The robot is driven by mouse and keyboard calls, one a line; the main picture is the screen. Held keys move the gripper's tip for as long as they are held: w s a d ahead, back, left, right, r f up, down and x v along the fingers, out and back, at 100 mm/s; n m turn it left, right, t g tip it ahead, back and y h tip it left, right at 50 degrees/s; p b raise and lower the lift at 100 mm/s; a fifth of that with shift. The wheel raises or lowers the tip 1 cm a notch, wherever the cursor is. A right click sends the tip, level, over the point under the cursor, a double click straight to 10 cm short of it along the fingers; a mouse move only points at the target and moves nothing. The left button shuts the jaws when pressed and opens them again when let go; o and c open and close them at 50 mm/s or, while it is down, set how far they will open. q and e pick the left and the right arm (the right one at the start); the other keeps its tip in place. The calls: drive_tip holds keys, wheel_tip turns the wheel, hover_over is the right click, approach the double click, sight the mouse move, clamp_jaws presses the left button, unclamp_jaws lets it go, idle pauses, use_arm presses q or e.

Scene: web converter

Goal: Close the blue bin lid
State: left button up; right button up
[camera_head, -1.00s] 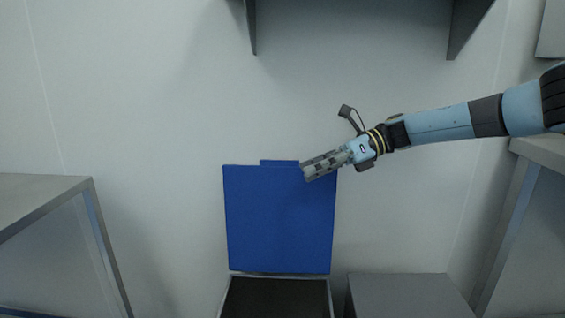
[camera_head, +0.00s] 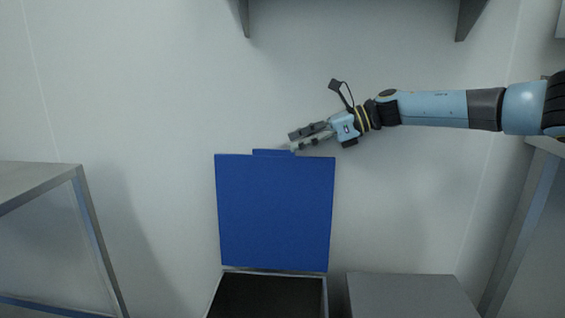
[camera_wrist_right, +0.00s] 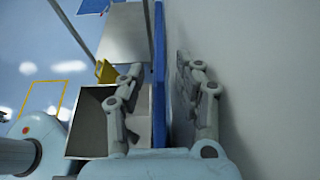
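The blue bin lid (camera_head: 275,212) stands upright and open against the back wall, with a small tab on its top edge. The bin (camera_head: 268,295) below it is open, with a dark inside. My right gripper (camera_head: 292,141) is just above the lid's top edge, right of centre, with its fingers pointing left. In the right wrist view, the gripper's fingers (camera_wrist_right: 160,65) are spread apart, and the blue lid (camera_wrist_right: 158,80) shows edge-on in the gap between them. I cannot tell any contact. My left gripper is not in view.
A grey box (camera_head: 410,295) stands right of the bin. A metal-framed table (camera_head: 40,175) is at the left, and another stands at the right edge. The pale wall is close behind the lid. A yellow object (camera_wrist_right: 105,72) shows in the wrist view.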

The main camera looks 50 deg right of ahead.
drive_tip(key=shift+b+x, duration=0.8)
drive_tip(key=shift+x, duration=1.55)
drive_tip(key=shift+r, duration=0.1)
clamp_jaws()
